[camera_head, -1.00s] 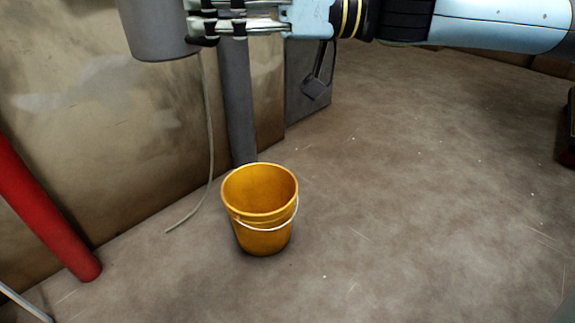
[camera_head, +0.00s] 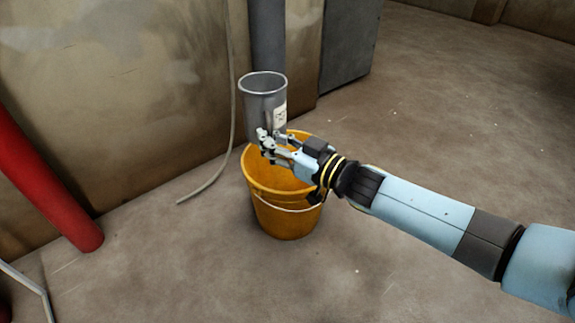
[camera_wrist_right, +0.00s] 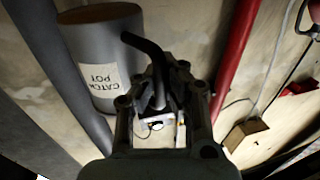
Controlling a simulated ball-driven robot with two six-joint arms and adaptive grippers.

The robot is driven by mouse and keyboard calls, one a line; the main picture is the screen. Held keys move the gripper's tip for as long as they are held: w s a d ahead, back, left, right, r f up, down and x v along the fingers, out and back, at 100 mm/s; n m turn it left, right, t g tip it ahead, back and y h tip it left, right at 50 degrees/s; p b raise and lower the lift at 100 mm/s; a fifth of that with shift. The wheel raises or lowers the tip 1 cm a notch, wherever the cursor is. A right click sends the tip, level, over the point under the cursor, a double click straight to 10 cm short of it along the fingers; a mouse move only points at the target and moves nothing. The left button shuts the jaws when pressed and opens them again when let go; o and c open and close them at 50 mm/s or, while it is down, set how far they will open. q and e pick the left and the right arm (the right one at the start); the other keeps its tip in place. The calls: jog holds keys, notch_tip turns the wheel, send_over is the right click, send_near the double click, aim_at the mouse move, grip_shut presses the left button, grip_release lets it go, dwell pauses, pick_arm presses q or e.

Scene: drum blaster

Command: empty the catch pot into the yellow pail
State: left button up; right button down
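The grey catch pot (camera_head: 258,108) is upright with its open rim upward; its inside bottom is hidden. In the wrist view the catch pot (camera_wrist_right: 121,45) shows its white label, upside down, and a dark curved handle. My right gripper (camera_head: 266,146) is shut on the pot's handle; in the wrist view the gripper (camera_wrist_right: 157,100) has the handle between its fingers. The orange-yellow pail (camera_head: 285,218) stands on the floor, its wire handle down at the front. The pot and gripper overlap the pail's back rim in the head view. My left gripper is not in view.
A grey vertical pipe (camera_head: 268,40) and a stained wall (camera_head: 120,100) stand behind. A red pipe (camera_head: 45,190) is at the left. A thin hose (camera_head: 205,185) lies near the pail. The floor at right is clear.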

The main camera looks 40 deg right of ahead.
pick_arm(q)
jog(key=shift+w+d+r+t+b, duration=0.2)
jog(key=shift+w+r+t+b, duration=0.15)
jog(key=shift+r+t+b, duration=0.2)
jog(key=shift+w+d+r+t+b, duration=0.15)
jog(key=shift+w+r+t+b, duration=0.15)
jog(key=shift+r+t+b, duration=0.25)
pick_arm(e)
jog(key=s+a+f+h, duration=0.1)
jog(key=a+f, duration=0.6)
jog(key=f, duration=0.2)
jog(key=shift+s+a+f+m, duration=0.15)
jog(key=shift+s+f+m, duration=0.1)
jog(key=shift+f+m, duration=0.1)
